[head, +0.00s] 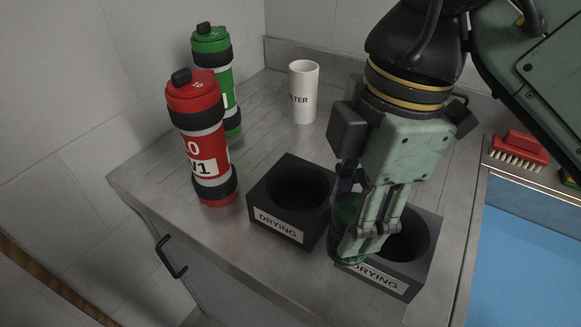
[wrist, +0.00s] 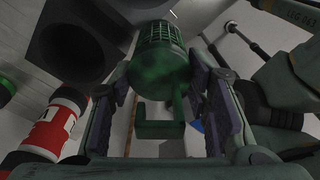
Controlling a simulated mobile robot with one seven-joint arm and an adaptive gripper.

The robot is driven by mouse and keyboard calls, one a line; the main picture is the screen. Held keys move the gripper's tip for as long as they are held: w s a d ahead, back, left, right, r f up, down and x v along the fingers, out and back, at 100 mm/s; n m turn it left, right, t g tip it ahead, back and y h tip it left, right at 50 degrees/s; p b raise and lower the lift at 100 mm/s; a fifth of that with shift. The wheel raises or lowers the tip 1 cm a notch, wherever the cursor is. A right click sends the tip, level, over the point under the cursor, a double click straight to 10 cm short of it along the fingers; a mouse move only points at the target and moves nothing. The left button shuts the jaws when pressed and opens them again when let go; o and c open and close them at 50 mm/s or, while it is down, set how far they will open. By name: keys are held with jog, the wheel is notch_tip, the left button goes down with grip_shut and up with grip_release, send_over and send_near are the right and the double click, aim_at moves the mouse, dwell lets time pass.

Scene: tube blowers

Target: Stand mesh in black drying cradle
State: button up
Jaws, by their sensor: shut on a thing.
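My gripper (head: 368,228) is shut on a green mesh (head: 346,212), a cylinder with a grid wall. In the wrist view the mesh (wrist: 160,70) sits between the finger pads, with a hook-like green piece on its near side. In the head view the fingers partly hide it. The black drying cradle (head: 284,229), a square block with a round hole labelled DRYING, stands left of my gripper. A dark grey drying cradle (head: 419,272) stands on the right, partly behind my gripper. The mesh is in front of the gap between the two cradles, apparently outside both holes.
A red bottle (head: 204,150) and a green bottle (head: 215,60) stand left on the grey counter (head: 150,170). A white cup (head: 303,95) marked with partly hidden lettering stands at the back. A red brush (head: 519,146) lies right, by a blue basin (head: 530,240).

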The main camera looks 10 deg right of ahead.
jog(key=w+a+f, duration=0.1)
jog(key=w+f, duration=0.1)
jog(key=w, duration=0.4)
jog(key=w+a+f+b, duration=0.1)
jog(key=w+a+f, duration=0.1)
jog(key=w, duration=0.5)
jog(key=shift+w+f, duration=0.2)
jog(key=shift+f, duration=0.2)
jog(key=shift+f+b, duration=0.6)
jog(key=shift+b, duration=0.15)
jog(key=o, duration=1.1)
jog(key=shift+r, duration=0.1)
notch_tip(320, 180, up, 13)
jog(key=d+p, duration=0.1)
jog(key=p, duration=0.7)
jog(key=shift+d, duration=0.25)
